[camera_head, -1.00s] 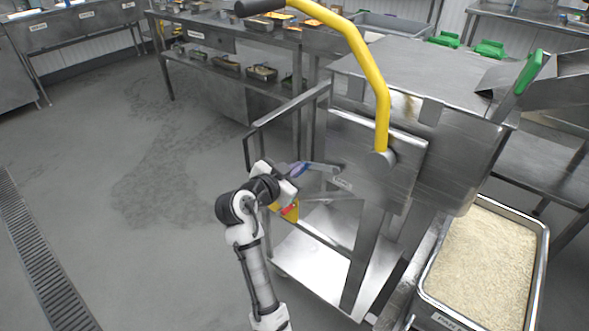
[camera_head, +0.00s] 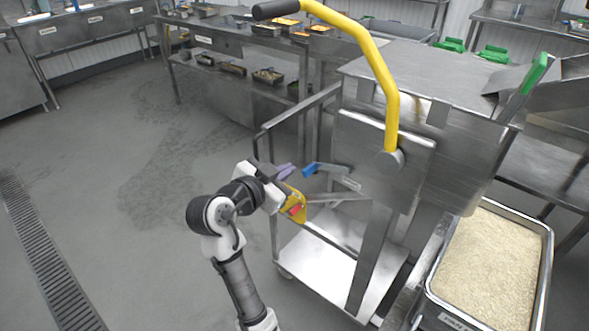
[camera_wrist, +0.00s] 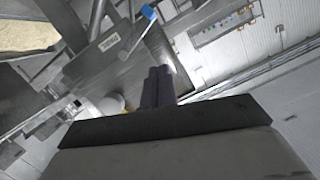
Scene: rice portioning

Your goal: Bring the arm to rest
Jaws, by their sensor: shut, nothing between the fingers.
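My gripper (camera_head: 287,171) is at the end of my arm, in the middle of the head view. It is in the air in front of the steel cart and portioning machine. In the wrist view its fingers (camera_wrist: 158,88) are together, with nothing between them. A small blue-ended part (camera_head: 310,169) of the machine is close to the fingertips, and a gap shows between them. The blue end also shows in the wrist view (camera_wrist: 148,12).
The steel machine (camera_head: 385,165) with a yellow lever arm (camera_head: 375,65) stands to the right of my arm. A pan of rice (camera_head: 495,262) is at lower right. A steel table (camera_head: 245,45) with food trays is behind. The grey floor at left (camera_head: 110,140) is clear.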

